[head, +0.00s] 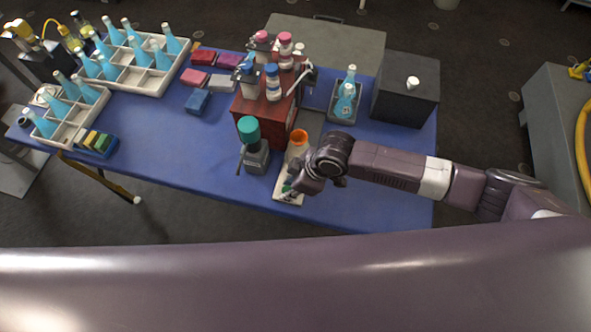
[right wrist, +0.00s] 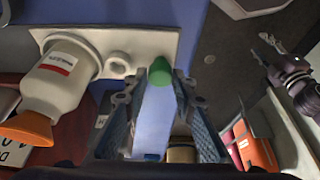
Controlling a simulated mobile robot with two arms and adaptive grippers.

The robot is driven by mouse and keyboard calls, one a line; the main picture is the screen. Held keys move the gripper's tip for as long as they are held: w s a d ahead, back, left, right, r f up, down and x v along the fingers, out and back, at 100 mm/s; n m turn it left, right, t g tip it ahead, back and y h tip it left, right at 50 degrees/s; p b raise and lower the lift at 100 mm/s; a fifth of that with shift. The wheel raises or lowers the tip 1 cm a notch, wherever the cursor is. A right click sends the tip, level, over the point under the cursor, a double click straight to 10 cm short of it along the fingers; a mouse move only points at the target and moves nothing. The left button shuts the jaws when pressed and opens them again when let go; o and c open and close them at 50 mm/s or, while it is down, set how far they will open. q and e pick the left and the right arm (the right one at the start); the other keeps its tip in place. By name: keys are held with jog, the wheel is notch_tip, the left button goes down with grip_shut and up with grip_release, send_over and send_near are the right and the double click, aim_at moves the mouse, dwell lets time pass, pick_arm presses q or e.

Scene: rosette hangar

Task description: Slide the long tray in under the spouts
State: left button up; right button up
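The long cream tray (head: 291,197) lies on the blue table near its front edge; it also shows at the top of the right wrist view (right wrist: 150,42). A white bottle with an orange top (head: 298,141) stands on it and shows in the wrist view (right wrist: 62,70). My right gripper (head: 290,187) is at the tray's near end. Its fingers (right wrist: 156,88) are apart, with a green knob-like piece (right wrist: 160,71) between the tips; firm contact is not clear. The dark red cabinet (head: 262,112) with pump bottles stands behind-left. The spouts are hard to make out. My left gripper is out of view.
A grey holder with a teal-topped bottle (head: 250,133) stands just left of the tray. A dark box (head: 406,93) and a small tray (head: 336,116) with blue bottles are at the back right. Bottle crates (head: 158,84) fill the left. The table right of my gripper is clear.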

jog(key=c, duration=0.4)
jog(key=shift+o, duration=0.2)
jog(key=shift+w, duration=0.1)
jog(key=shift+w+d+b, duration=0.3)
jog(key=shift+w, duration=0.55)
jog(key=shift+w+d+b, duration=0.25)
jog(key=shift+w+b, duration=0.1)
jog(key=shift+w, duration=0.5)
jog(key=shift+w+d+b, duration=0.3)
jog(key=shift+w, duration=0.55)
jog(key=shift+w+d+b, duration=0.45)
jog(key=shift+w+b, duration=0.25)
jog(key=shift+w, duration=0.6)
jog(key=shift+w+d+b, duration=0.4)
jog(key=shift+w+b, duration=0.3)
jog(key=shift+w, duration=0.65)
jog(key=shift+w+d+b, duration=0.45)
jog(key=shift+w+b, duration=0.25)
jog(key=shift+w, duration=0.6)
jog(key=o, duration=0.8)
jog(key=shift+o, duration=0.2)
